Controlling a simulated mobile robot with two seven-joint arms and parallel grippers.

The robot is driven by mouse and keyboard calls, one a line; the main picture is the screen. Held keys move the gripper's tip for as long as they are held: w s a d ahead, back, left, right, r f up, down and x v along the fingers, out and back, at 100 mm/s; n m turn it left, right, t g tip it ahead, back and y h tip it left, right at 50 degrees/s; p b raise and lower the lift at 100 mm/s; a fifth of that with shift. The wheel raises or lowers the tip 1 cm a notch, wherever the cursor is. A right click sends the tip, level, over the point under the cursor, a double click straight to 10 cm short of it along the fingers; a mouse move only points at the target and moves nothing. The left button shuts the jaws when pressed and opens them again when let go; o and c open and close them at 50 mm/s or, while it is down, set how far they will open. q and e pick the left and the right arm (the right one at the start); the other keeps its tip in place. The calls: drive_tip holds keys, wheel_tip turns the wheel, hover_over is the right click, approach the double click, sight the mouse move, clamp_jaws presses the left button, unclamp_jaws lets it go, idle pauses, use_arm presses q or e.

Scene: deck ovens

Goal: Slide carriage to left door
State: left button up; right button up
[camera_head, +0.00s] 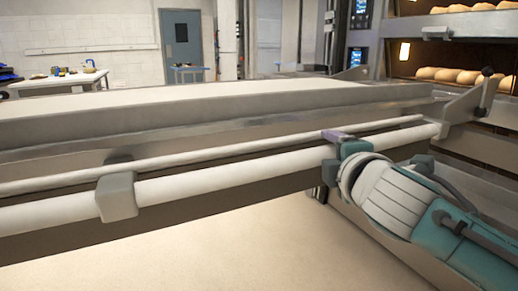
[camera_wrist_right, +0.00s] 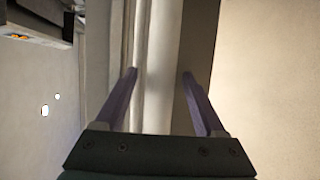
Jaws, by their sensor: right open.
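The carriage (camera_head: 200,105), a long loader with a grey side beam and a pale flat top, crosses the head view. Along its near side runs a thick white bar (camera_head: 240,172), with a thinner white bar just above it. My right gripper (camera_head: 338,136) is at the bar's right part, before the end bracket. In the right wrist view the two purple fingers (camera_wrist_right: 158,72) are apart, one on each side of the white bar (camera_wrist_right: 163,45). Whether they touch it I cannot tell. My left gripper is not in view.
The lit deck oven (camera_head: 440,60) with loaves stands at the right. A grey bracket (camera_head: 117,197) holds the bars at the left. A white table (camera_head: 60,82) with small items stands at the far left. Pale floor (camera_head: 230,250) is clear below the bars.

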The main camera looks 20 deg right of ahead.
drive_tip(key=p+v, duration=0.1)
drive_tip(key=v, duration=0.5)
drive_tip(key=shift+r, duration=0.1)
